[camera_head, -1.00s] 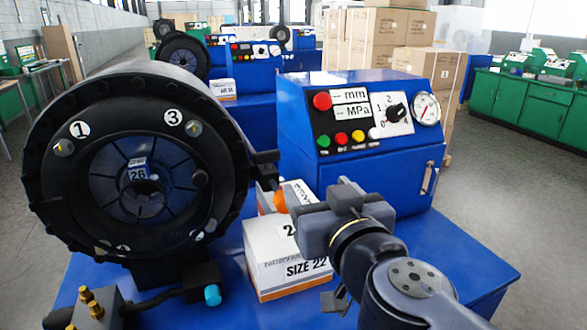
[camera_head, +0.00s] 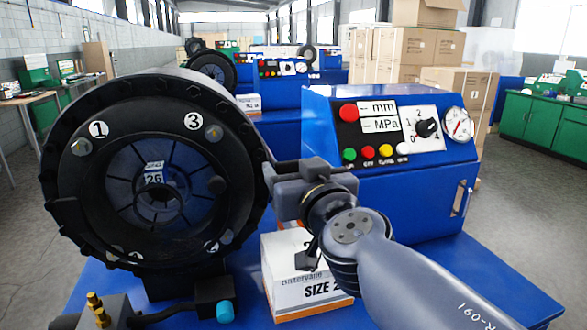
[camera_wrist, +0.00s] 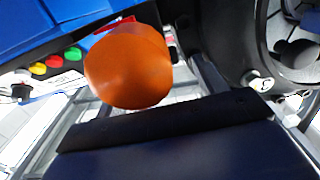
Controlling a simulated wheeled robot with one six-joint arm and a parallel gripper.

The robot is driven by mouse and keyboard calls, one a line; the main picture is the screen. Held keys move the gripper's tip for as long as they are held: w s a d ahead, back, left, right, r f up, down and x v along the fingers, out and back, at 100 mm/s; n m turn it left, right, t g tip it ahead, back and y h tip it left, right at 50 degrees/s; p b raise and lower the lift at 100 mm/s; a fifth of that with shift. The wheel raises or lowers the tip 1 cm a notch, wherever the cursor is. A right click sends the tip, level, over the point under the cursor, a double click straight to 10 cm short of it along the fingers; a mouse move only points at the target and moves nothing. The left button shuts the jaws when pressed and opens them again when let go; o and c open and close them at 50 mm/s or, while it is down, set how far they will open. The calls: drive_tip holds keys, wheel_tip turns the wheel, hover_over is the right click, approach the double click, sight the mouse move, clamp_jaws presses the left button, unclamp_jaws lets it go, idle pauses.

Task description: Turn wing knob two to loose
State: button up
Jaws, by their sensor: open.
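The round black crimper head (camera_head: 62,205) faces me at the left, with white number discs on its ring. Discs 1 (camera_head: 98,129) and 3 (camera_head: 194,121) are readable at the top, each beside a metal knob. The lower right knob (camera_head: 226,237) and lower left knob (camera_head: 112,255) have discs too dim or covered to read, so I cannot tell which is knob two. My gripper (camera_head: 276,178) is open at the ring's right edge, touching no knob that I can see.
A blue control cabinet (camera_head: 400,205) with buttons, a black selector (camera_head: 427,128) and a gauge (camera_head: 457,124) stands right of the head. A white box (camera_head: 290,275) sits under my arm. A cyan-capped fitting (camera_head: 225,312) and brass fittings (camera_head: 95,300) are at the front.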

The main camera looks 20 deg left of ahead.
drive_tip(key=shift+w+a, duration=0.45)
drive_tip(key=shift+w, duration=0.05)
drive_tip(key=c, duration=1)
drive_tip(key=shift+f, duration=0.1)
